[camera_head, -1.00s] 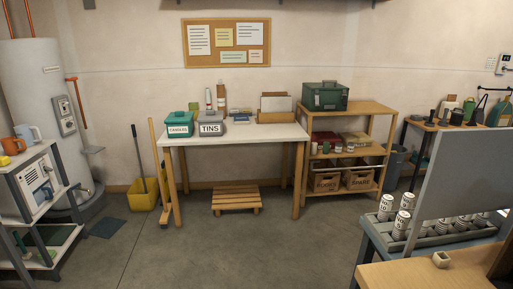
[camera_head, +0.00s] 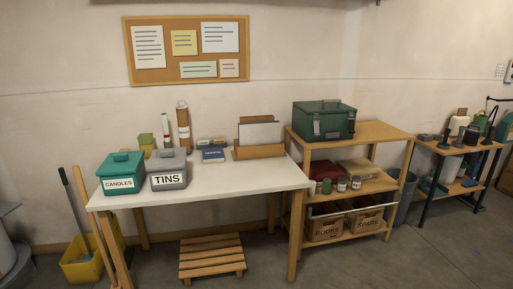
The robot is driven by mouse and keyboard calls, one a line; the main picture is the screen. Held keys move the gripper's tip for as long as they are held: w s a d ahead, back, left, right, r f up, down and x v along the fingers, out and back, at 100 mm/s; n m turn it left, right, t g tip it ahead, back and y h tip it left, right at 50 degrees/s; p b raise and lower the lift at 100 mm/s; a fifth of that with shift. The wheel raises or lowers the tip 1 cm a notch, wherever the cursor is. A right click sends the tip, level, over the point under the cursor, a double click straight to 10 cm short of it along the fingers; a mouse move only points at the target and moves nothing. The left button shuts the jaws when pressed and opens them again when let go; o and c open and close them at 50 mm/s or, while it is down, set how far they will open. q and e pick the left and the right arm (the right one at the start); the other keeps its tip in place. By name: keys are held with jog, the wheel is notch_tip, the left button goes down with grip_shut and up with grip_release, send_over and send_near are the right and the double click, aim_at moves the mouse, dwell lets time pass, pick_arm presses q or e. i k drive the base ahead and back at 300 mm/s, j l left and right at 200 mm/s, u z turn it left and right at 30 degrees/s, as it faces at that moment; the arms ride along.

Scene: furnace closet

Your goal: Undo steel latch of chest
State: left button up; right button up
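A dark green chest (camera_head: 323,119) with a carry handle on its lid stands on the top shelf of the wooden rack, right of the white table. Its lid is down. Light metal latches show on its front, one of them near the left front (camera_head: 317,128); they are too small to tell whether they are fastened. Neither of my grippers is in the head view.
A white table (camera_head: 233,195) holds a green CANDLES box (camera_head: 121,173), a grey TINS box (camera_head: 167,169), a blue book and a wooden file holder (camera_head: 259,150). A slatted step (camera_head: 211,257) stands under its front. The wooden rack (camera_head: 372,131) has bare top space right of the chest.

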aim_at(316, 123)
jog(key=i+j+z, duration=0.15)
jog(key=i+z, duration=0.2)
jog(key=i+j+z, duration=0.3)
jog(key=i, duration=0.6)
jog(key=i+j+z, duration=0.1)
jog(key=i, duration=0.3)
